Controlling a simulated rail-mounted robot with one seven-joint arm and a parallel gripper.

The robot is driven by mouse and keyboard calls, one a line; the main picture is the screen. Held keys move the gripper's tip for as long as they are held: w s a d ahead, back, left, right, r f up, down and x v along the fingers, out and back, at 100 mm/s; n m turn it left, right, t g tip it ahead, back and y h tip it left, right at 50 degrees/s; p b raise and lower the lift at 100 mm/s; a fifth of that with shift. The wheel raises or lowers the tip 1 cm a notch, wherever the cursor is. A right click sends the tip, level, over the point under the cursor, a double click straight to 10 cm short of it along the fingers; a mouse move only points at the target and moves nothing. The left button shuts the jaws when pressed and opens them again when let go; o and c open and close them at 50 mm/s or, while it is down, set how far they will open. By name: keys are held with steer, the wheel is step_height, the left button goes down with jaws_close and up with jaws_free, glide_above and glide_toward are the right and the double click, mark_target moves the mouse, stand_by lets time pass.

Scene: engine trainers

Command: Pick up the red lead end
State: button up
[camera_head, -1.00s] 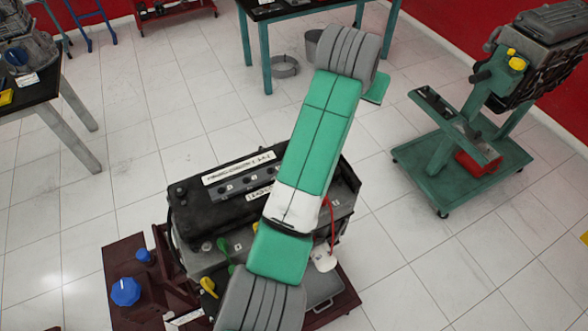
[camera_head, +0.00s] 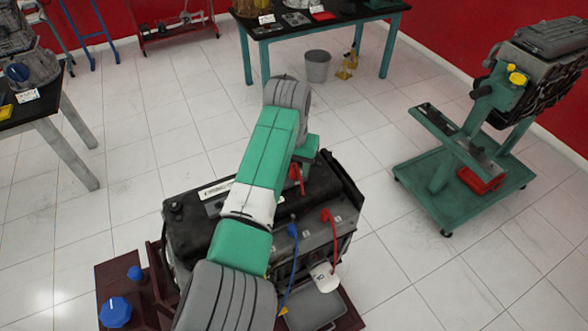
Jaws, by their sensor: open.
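A red lead (camera_head: 334,243) stands out on the right part of the dark engine trainer (camera_head: 345,190). Its red end (camera_head: 326,215) sits on the trainer's grey top panel, and its cable hangs down toward a white tag. A second small red piece (camera_head: 296,174) shows farther back, close beside my green wrist link; I cannot tell whether it belongs to another lead. My arm reaches over the trainer and bends down at its far side.
A blue lead (camera_head: 292,235) stands just left of the red one. Blue caps (camera_head: 115,312) are at the lower left. A green engine stand (camera_head: 465,175) is at right, and a dark table (camera_head: 325,22) with a bucket (camera_head: 317,66) at the back. Floor between is clear.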

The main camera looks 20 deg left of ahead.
steer(key=shift+w+f, duration=0.2)
steer(key=shift+f, duration=0.65)
jaws_close()
steer(key=r, duration=0.3)
steer(key=shift+s+d+r, duration=0.1)
steer(key=shift+s+r, duration=0.15)
steer(key=shift+r, duration=0.05)
steer(key=s+d+p, duration=0.2)
steer(key=s, duration=0.5)
steer(key=s+d+r+p, duration=0.1)
steer(key=s+d+p, duration=0.1)
steer(key=s, duration=0.6)
steer(key=shift+d+r+p, duration=0.15)
steer(key=shift+r+p, duration=0.05)
steer(key=shift+p, duration=0.3)
